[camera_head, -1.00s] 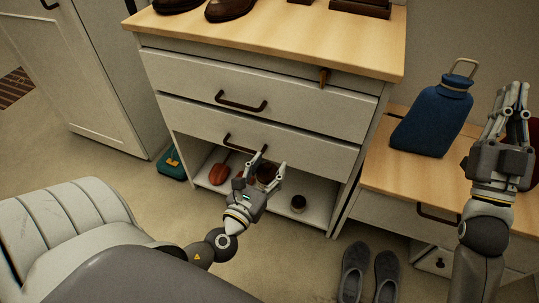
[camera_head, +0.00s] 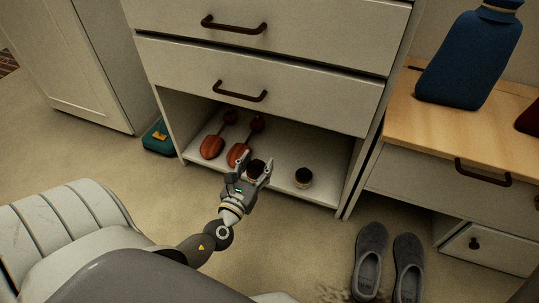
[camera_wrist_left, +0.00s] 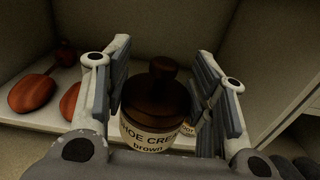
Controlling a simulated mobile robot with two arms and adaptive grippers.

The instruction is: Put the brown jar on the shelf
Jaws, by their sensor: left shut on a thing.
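The brown jar (camera_wrist_left: 154,104) has a dark brown body and knobbed lid, with a cream label reading "SHOE CREAM brown". My left gripper (camera_wrist_left: 158,90) is shut on it, one finger on each side, and the jar looks upright. In the head view the left gripper (camera_head: 256,170) holds the jar (camera_head: 257,167) at the front of the low open shelf (camera_head: 285,152). I cannot tell whether the jar touches the shelf. My right gripper is out of view.
A second jar (camera_head: 303,178) stands on the shelf, right of my left gripper. Two reddish-brown shoe trees (camera_head: 211,147) lie to the left. Drawers (camera_head: 255,85) are above. Grey slippers (camera_head: 371,262) and a teal box (camera_head: 157,138) are on the floor.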

